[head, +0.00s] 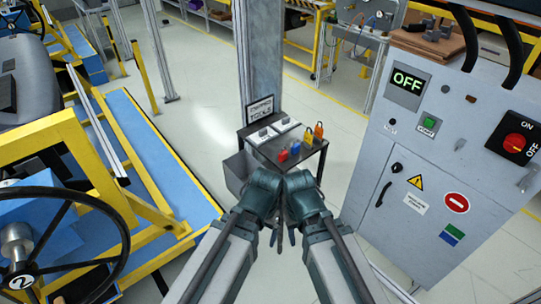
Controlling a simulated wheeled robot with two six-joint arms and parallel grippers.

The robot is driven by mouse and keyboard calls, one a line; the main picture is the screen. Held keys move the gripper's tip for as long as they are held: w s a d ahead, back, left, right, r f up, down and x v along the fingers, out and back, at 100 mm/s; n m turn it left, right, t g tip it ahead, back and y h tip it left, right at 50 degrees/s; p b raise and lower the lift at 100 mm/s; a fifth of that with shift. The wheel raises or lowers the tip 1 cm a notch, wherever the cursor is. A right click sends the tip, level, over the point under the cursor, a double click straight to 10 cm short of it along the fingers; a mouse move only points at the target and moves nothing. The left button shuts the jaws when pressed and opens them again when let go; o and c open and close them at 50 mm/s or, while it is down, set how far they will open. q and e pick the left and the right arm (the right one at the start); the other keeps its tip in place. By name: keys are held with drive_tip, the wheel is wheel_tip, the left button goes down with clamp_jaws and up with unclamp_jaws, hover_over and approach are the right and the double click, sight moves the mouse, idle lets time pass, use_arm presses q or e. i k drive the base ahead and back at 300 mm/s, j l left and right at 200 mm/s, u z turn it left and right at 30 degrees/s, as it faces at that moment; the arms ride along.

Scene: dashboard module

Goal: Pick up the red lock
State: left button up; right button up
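The red lock (283,155) is small and stands on the dark table (246,133) near its front edge. It is left of the blue lock (294,147). My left gripper (275,237) and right gripper (291,236) hang close together, pointing down, lower in the picture than the table. Both are apart from the red lock. Their fingers are small and partly hidden by my wrists, so I cannot tell how far they are open.
A yellow lock (308,137) and an orange lock (319,130) stand farther right on the table, with a sign (260,107) behind. A grey control cabinet (430,150) stands right. A yellow rail frame (90,140) and handwheel (60,250) are left.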

sight(283, 157)
drive_tip(key=i+j+u, duration=0.1)
drive_tip(key=i+j, duration=0.15)
drive_tip(key=i, duration=0.25)
drive_tip(key=i+j, duration=0.2)
drive_tip(key=i, duration=0.35)
drive_tip(key=u, duration=0.05)
